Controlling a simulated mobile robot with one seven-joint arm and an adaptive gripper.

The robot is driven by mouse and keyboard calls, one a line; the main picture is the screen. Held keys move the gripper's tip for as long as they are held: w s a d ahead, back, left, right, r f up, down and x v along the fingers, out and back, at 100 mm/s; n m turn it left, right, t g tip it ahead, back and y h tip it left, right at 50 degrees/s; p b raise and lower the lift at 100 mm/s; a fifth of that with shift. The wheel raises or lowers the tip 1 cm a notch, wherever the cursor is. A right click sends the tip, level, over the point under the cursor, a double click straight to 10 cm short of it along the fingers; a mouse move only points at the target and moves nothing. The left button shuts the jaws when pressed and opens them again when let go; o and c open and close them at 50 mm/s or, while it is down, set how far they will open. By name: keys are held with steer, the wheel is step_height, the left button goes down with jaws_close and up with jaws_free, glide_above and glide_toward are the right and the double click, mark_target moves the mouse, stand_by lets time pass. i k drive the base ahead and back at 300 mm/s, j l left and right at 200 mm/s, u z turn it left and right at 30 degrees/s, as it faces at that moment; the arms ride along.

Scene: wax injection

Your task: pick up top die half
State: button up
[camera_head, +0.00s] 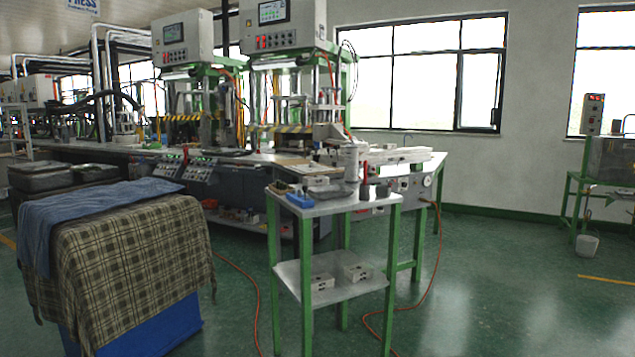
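Pale flat pieces also lie on the workbench behind, near the injection machine (290,90), too small to identify. My gripper is not in view.
A checked cloth (130,255) covers a blue box at left. An orange hose (240,290) crosses the floor. Open green floor (500,290) lies to the right, with a white bucket (587,246).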

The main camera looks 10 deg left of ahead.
mark_target(310, 181)
steer(key=i+j, duration=0.15)
steer(key=i, duration=0.45)
steer(key=i+j, duration=0.15)
steer(key=i, duration=0.5)
steer(key=i+j, duration=0.2)
steer(key=i, duration=0.4)
steer(key=i+j, duration=0.15)
steer(key=i, duration=0.5)
steer(key=i+j+u, duration=0.1)
steer(key=i, duration=0.5)
